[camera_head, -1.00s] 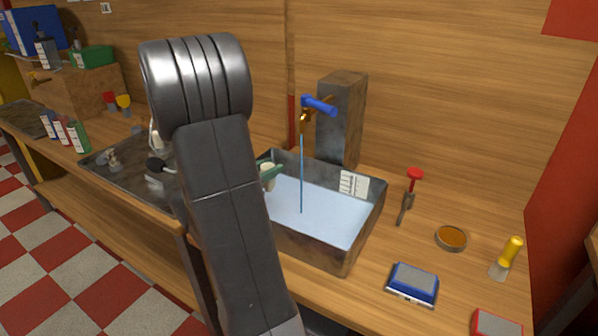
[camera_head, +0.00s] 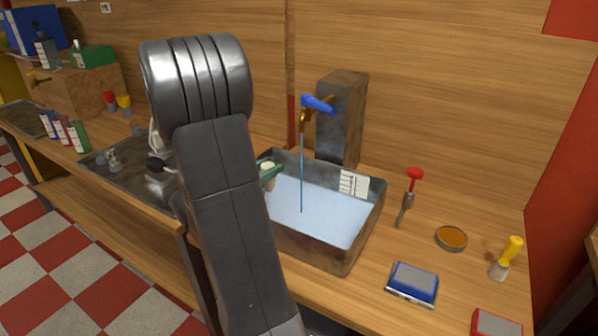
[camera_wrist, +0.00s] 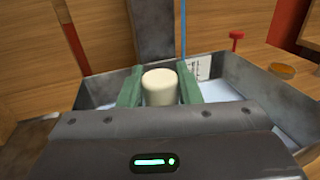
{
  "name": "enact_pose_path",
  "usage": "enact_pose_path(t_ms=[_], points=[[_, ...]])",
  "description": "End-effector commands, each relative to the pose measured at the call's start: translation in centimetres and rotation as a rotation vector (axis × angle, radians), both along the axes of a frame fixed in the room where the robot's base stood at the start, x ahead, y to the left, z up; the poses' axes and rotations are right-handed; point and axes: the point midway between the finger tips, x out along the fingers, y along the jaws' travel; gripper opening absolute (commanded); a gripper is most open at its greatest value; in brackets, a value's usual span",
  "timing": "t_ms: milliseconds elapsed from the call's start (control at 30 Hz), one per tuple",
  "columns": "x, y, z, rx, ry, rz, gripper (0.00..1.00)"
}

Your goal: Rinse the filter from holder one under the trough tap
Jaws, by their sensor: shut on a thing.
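My gripper (camera_wrist: 160,90) has green fingers and is shut on a cream cylindrical filter (camera_wrist: 160,87), seen in the wrist view. In the head view the filter (camera_head: 267,172) shows beside a green finger at the trough's left rim, partly hidden by my arm. The metal trough (camera_head: 335,262) holds pale blue water. The tap (camera_head: 318,104) has a blue lever and a brass spout on a dark post, and a thin blue stream (camera_head: 301,165) runs from it into the trough. The filter is left of the stream and apart from it. Holder one cannot be made out.
Right of the trough are a red-handled tool (camera_head: 410,190), a round amber tin (camera_head: 451,238), a blue-grey pad (camera_head: 412,283) and a yellow-handled brush (camera_head: 507,258). A dark tray (camera_head: 125,185) with small parts lies left of my arm. Several bottles (camera_head: 62,130) stand further left.

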Motion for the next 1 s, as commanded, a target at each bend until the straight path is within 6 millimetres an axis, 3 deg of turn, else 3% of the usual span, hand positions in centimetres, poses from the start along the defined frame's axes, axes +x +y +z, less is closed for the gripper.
enact_pose_path(t_ms=[167, 700, 1000], points=[[0.0, 0.3, 0.3, 0.0, 0.0, 0.001, 0.09], [-1.0, 4.3, 3.7, 0.0, 0.0, 0.002, 0.09], [-1.2, 4.9, 4.0, 0.0, 0.0, 0.0, 0.09]])
